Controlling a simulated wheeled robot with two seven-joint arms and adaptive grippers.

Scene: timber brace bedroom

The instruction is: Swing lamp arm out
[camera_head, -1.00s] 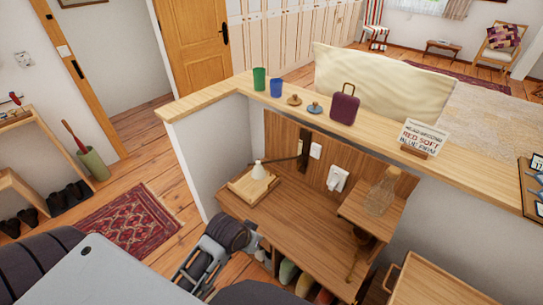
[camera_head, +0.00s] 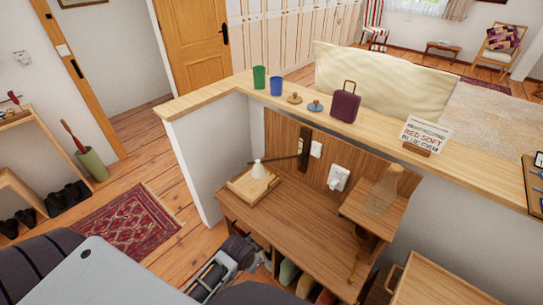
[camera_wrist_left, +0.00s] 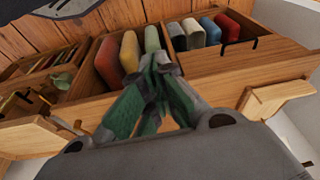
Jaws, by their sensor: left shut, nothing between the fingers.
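The lamp has a small white shade (camera_head: 258,169) over a wooden tray on the desk. Its thin dark lamp arm (camera_head: 284,158) runs from the shade to a dark upright mount (camera_head: 303,153) on the wooden back panel. In the head view my left arm is low at the bottom, beside the desk's front edge, below and apart from the lamp. My right gripper is not in view.
The desk top (camera_head: 290,205) is mostly clear. A wooden side shelf (camera_head: 365,212) with a glass vessel stands at its right. Cups and a purple case (camera_head: 345,107) stand on the ledge above.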

